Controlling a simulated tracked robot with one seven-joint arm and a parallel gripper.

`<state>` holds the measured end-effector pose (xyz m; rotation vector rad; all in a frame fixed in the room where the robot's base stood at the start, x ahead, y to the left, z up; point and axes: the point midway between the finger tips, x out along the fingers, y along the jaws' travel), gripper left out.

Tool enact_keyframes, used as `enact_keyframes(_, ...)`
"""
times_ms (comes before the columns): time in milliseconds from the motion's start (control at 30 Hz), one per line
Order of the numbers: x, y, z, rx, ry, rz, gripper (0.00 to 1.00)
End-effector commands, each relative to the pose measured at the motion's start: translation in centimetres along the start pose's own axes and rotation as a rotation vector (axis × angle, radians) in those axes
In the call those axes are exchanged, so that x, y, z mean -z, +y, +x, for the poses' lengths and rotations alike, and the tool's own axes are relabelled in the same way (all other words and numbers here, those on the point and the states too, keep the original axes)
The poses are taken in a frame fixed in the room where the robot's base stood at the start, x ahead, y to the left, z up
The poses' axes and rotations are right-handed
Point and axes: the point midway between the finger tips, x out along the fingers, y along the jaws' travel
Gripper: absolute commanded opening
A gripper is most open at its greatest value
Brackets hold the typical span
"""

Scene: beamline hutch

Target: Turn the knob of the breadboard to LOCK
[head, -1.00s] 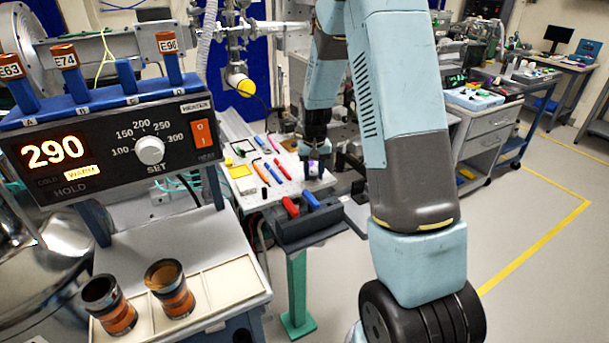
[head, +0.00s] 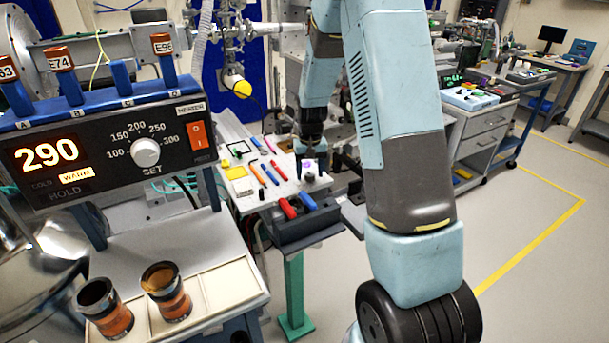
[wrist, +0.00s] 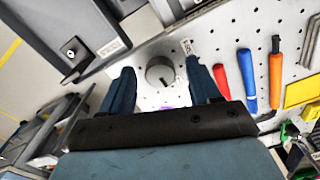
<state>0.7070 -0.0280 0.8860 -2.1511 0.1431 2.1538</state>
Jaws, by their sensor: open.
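The breadboard (head: 243,203) is a white perforated plate beyond the heater box in the head view; its surface also fills much of the wrist view (wrist: 232,42). A round grey knob (wrist: 159,70) sits on it, with a short dark mark on its rim facing my gripper. The knob is a small dark shape in the head view (head: 310,177). My gripper (wrist: 163,82) is open, one blue finger on each side of the knob's near side in the picture. I cannot tell whether they touch it. A small white label (wrist: 187,47) lies by the knob; its lettering is unreadable.
Red, blue and orange-handled tools (wrist: 247,78) lie beside the right finger. A grey box (wrist: 78,38) stands on the other side. A dark tray (head: 310,222) with red and blue handles is at the board's near edge. The heater box (head: 110,140) stands at left.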

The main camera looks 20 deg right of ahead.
Motion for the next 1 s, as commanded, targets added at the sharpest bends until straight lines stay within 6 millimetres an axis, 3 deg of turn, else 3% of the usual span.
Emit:
enact_keyframes(600,-0.3,0.0,-11.0,0.001,0.003,-0.001,0.62)
enact_keyframes(800,-0.4,0.0,-12.6,0.000,0.001,0.000,0.62)
enact_keyframes(1000,-0.4,0.0,-12.9,0.000,-0.001,0.000,0.62)
